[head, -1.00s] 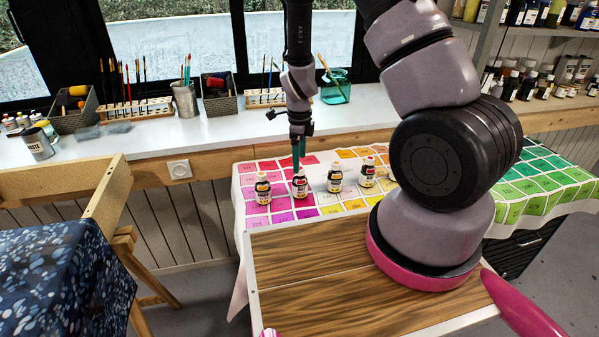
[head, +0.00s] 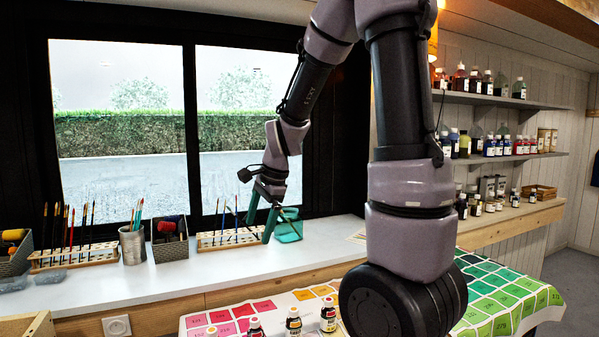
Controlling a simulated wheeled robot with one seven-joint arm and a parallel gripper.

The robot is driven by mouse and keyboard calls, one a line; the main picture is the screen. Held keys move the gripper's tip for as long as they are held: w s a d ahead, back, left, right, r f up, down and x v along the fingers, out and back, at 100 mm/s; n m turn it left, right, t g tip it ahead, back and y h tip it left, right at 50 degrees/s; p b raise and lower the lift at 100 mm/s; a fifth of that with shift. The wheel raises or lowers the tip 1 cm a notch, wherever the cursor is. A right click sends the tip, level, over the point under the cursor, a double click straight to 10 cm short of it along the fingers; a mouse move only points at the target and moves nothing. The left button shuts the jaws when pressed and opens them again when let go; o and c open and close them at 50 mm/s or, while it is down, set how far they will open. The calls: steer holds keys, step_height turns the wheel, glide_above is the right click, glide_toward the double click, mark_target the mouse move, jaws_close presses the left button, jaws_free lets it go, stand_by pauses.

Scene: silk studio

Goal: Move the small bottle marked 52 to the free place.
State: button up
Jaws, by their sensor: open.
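I cannot read a 52 on any label. The free place is not identifiable in this view.
The colour chart cloth (head: 500,300) has printed numbered squares. Behind it, a white counter (head: 190,280) holds brush racks (head: 225,238), a metal can (head: 132,245) and a teal glass jar (head: 289,226), which appears close behind my gripper. Bottle shelves (head: 500,98) are at right.

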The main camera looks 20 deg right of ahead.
steer(key=s+d+r+n+t, duration=0.4)
steer(key=s+r+n, duration=0.7)
steer(key=s+r, duration=0.4)
steer(key=shift+s+d+r+h, duration=0.2)
steer(key=shift+s+r+h, duration=0.1)
steer(key=shift+s, duration=0.05)
